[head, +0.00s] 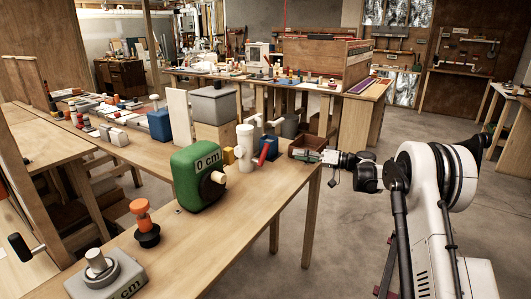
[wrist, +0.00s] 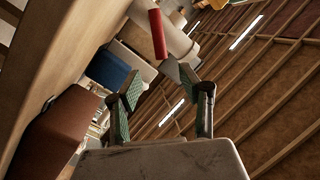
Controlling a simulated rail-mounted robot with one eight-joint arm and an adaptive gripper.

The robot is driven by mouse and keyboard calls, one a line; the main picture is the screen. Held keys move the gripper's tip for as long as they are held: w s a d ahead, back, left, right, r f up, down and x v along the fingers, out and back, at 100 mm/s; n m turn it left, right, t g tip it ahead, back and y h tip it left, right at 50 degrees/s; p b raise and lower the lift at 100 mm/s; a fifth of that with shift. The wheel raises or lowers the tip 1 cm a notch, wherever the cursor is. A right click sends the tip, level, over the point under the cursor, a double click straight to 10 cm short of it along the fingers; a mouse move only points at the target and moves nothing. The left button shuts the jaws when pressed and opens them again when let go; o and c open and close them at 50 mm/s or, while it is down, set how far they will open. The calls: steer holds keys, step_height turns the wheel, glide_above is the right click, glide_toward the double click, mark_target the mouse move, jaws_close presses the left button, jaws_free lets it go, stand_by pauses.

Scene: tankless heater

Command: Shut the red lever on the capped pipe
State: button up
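The red lever (head: 264,153) is tilted, close to the right side of a white upright pipe (head: 244,150) on the wooden bench. In the wrist view the red lever (wrist: 157,33) lies along the white pipe (wrist: 176,32) at the top. My gripper (head: 306,155) is at the bench's right end, to the right of the lever and apart from it. In the wrist view my gripper (wrist: 161,80) has its two green-padded fingers spread with nothing between them. The lever's joint to the pipe is too small to make out.
A grey-topped box (head: 213,105) stands behind. Open floor lies right of the bench.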

mark_target(265, 150)
steer(key=b+x, duration=0.2)
steer(key=x, duration=1.1)
steer(key=shift+w+a, duration=0.15)
steer(key=shift+a, duration=0.25)
jaws_close()
